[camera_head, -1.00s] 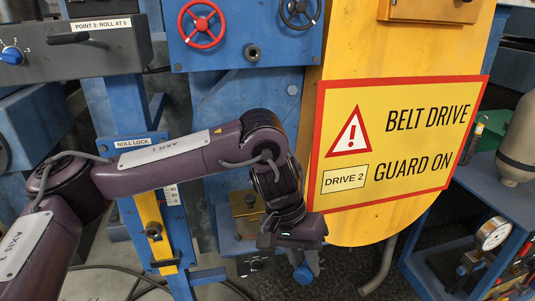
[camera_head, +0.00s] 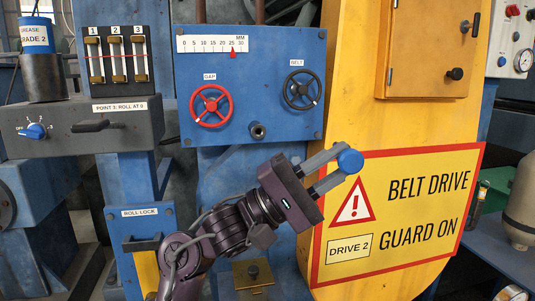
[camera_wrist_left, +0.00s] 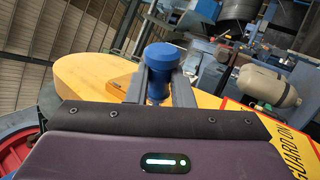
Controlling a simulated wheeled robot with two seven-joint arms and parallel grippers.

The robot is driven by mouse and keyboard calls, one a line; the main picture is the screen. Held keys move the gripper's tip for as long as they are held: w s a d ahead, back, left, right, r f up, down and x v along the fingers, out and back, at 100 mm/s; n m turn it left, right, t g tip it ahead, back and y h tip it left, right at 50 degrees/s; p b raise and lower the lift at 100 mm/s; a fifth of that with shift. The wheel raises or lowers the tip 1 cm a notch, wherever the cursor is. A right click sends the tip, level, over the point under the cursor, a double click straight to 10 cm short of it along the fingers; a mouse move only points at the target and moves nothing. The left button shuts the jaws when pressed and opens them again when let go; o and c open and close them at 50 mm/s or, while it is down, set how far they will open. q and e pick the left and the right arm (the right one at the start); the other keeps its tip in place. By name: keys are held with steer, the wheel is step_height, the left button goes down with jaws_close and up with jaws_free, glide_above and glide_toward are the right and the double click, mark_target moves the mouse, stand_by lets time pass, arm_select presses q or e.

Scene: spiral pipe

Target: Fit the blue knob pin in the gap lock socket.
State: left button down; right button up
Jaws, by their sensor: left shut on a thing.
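The blue knob pin (camera_head: 350,161) is at the fingertips of my left gripper (camera_head: 336,167), held up in front of the yellow guard, with its round knob end at the upper right. In the left wrist view the blue knob (camera_wrist_left: 162,56) shows beyond and between the two grey fingers (camera_wrist_left: 161,86), which are shut on it. The pin's shaft is mostly hidden. A dark round socket (camera_head: 257,131), which looks like the gap lock socket, is low on the blue panel, right of the red GAP handwheel. It looks empty. The gripper is below and right of it. My right gripper is out of view.
The blue panel (camera_head: 240,75) carries the red GAP handwheel (camera_head: 211,105), the black BELT handwheel (camera_head: 301,90) and a millimetre scale (camera_head: 212,44). The yellow guard with its warning sign (camera_head: 400,215) stands at right. A grey control box (camera_head: 90,124) juts out at left.

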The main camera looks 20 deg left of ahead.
arm_select(q)
steer(key=w+a+n+t, duration=0.1)
steer(key=w+a+t, duration=0.1)
steer(key=a, duration=0.4)
steer(key=w+a+f+n+t+y, duration=0.1)
steer(key=w+a+t, duration=0.1)
steer(key=a+t, duration=0.2)
steer(key=shift+a+f+n, duration=0.15)
steer(key=shift+a+n, duration=0.15)
steer(key=shift+a, duration=0.55)
steer(key=shift+w+a+p, duration=0.35)
steer(key=shift+w+a, duration=0.15)
steer(key=shift+w, duration=0.3)
steer(key=shift+w+a+p, duration=0.4)
steer(key=shift+w+a, duration=0.1)
steer(key=shift+w, duration=0.35)
steer(key=shift+w+a+p, duration=0.35)
steer(key=shift+w+a, duration=0.15)
steer(key=shift+w, duration=0.3)
steer(key=shift+w+a+f, duration=0.1)
steer(key=shift+w+a, duration=0.3)
steer(key=shift+w, duration=0.3)
steer(key=shift+w+a+r, duration=0.1)
steer(key=shift+w+a, duration=0.35)
steer(key=shift+w, duration=0.25)
steer(key=shift+w+a+f, duration=0.1)
steer(key=shift+w+a, duration=0.3)
steer(key=shift+w, duration=0.3)
steer(key=c, duration=1.2)
jaws_free()
